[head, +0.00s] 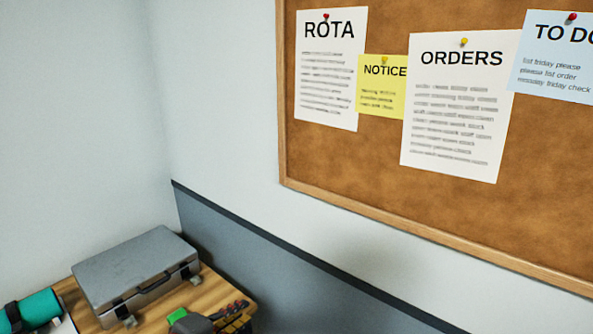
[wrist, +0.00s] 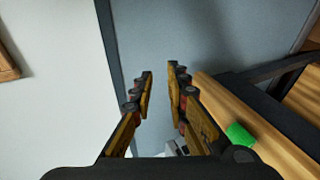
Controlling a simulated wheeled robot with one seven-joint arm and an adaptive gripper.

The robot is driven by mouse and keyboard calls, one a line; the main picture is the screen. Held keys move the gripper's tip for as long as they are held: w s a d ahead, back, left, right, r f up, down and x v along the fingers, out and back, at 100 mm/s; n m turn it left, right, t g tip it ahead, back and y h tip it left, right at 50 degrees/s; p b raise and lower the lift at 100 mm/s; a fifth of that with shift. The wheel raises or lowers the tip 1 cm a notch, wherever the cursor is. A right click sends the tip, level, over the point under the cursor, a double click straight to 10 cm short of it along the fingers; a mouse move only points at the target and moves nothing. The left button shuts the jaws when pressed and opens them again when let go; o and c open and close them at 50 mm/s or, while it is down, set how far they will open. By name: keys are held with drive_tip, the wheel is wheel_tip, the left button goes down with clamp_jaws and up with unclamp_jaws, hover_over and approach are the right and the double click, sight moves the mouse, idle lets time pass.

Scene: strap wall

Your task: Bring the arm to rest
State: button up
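My gripper (wrist: 159,72) reaches forward in the wrist view. Its two yellow-brown fingers with dark knobs stand apart, with a clear gap and nothing held between them. The grey lower wall shows beyond the fingertips. In the head view, my gripper (head: 236,310) shows low in the picture, over the near right part of the wooden table. The rest of my arm is mostly out of view.
A grey case (head: 137,270) lies closed on the wooden table (head: 180,308). A teal roll (head: 34,310) lies to its left. A green item (wrist: 240,135) shows close to the right finger. A corkboard (head: 350,170) with pinned papers hangs on the wall.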

drive_tip(key=s+d+r+m+g+p, duration=0.1)
drive_tip(key=s+d+r+m+g, duration=0.2)
drive_tip(key=d, duration=1)
drive_tip(key=s+d+r+m+g+p, duration=0.1)
drive_tip(key=s+d+m+g, duration=0.25)
drive_tip(key=d, duration=0.85)
drive_tip(key=s+d+r+m+y+p, duration=0.1)
drive_tip(key=s+d+r+m+y, duration=0.1)
drive_tip(key=s, duration=0.4)
drive_tip(key=s+d+r+m+y+p, duration=0.1)
drive_tip(key=s+d+m+y, duration=0.2)
drive_tip(key=s, duration=0.4)
drive_tip(key=d+y, duration=0.1)
drive_tip(key=d, duration=0.1)
drive_tip(key=shift+s+d+r+m+p, duration=0.25)
drive_tip(key=shift+d+r+m+p, duration=0.1)
drive_tip(key=shift+d+p, duration=0.05)
drive_tip(key=shift+a, duration=0.15)
